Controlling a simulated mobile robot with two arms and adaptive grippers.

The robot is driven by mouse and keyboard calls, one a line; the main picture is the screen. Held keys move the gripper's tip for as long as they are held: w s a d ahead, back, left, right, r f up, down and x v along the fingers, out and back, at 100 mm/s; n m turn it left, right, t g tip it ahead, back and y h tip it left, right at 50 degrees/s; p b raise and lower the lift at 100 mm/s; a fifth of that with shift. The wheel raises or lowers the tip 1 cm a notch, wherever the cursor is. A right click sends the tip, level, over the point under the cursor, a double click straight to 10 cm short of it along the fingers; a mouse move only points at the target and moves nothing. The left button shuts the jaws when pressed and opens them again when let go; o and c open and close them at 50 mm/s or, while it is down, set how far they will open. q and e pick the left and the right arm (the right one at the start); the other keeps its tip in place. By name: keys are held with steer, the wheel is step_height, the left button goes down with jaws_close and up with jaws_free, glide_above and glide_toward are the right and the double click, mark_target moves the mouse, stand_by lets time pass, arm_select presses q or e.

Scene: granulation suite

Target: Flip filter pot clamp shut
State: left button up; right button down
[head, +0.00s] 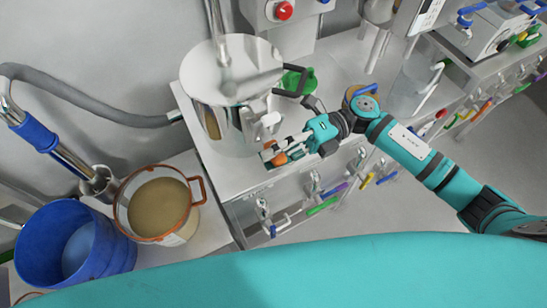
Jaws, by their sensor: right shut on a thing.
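My right gripper (282,150) reaches in from the right and is shut at the clamp's lower end, close to the pot wall. Small orange parts show at its fingertips; the fingers hide much of what they hold, so the lever's exact angle cannot be told. My left gripper is out of view.
A green funnel-like piece (299,80) and a black handle sit right of the pot. An orange-rimmed pot of tan liquid (158,204) and a blue bucket (74,247) stand lower left. A clear container (412,88) stands right. Coloured-handled valves line the bench front.

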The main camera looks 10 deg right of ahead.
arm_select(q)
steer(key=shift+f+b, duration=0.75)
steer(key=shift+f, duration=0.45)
arm_select(e)
steer(key=shift+f+n, duration=0.4)
steer(key=shift+n, duration=0.2)
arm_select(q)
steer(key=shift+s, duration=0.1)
arm_select(e)
steer(key=c, duration=1.2)
jaws_free()
steer(key=shift+c, duration=0.2)
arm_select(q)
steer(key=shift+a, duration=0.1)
arm_select(e)
steer(key=shift+w+d, duration=0.1)
steer(key=v, duration=1.2)
steer(key=shift+r, duration=0.1)
steer(key=shift+c, duration=0.2)
